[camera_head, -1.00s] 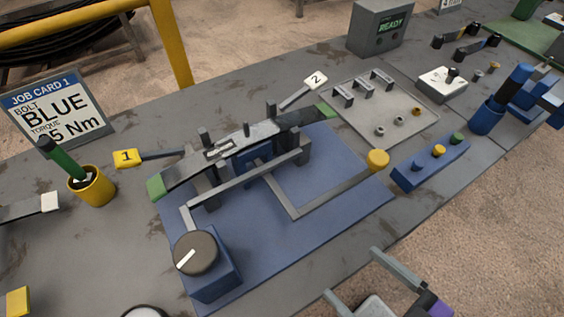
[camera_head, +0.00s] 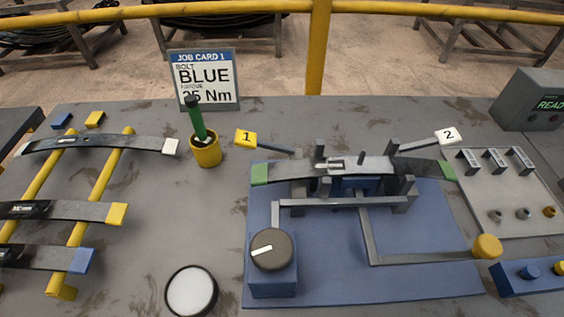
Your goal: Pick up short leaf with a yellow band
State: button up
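The leaf with a yellow band (camera_head: 72,210) is a dark, slightly curved strip lying across a yellow rack (camera_head: 98,178) at the left. Its yellow band is at its right end, and its left end is cut off by the picture edge. A leaf with a white end (camera_head: 100,142) lies behind it, and one with a blue end (camera_head: 40,259) lies in front. I cannot tell the yellow-banded leaf's full length. My gripper is not in view.
A yellow cup with a green-handled tool (camera_head: 206,152) stands right of the rack. A round white-topped object (camera_head: 191,291) sits at the front. A blue fixture plate (camera_head: 330,280) with a clamped leaf and a knob (camera_head: 271,250) fills the middle. Grey table between rack and plate is mostly clear.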

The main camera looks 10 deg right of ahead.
aim_at(107, 213)
jog(key=k+j, duration=0.1)
jog(key=j, duration=0.25)
jog(key=j+u, duration=0.1)
jog(key=j, duration=0.25)
jog(key=k+j, duration=0.15)
jog(key=j, duration=0.2)
jog(key=j+u, duration=0.1)
jog(key=j, duration=0.35)
jog(key=i+j+u, duration=0.1)
jog(key=j, duration=0.3)
jog(key=i+j+u, duration=0.1)
jog(key=j, duration=0.35)
jog(key=i+j+u, duration=0.15)
jog(key=j, duration=0.25)
jog(key=i+j+u, duration=0.25)
jog(key=i+j, duration=0.2)
jog(key=i, duration=0.15)
jog(key=i+l, duration=0.2)
jog(key=i, duration=0.15)
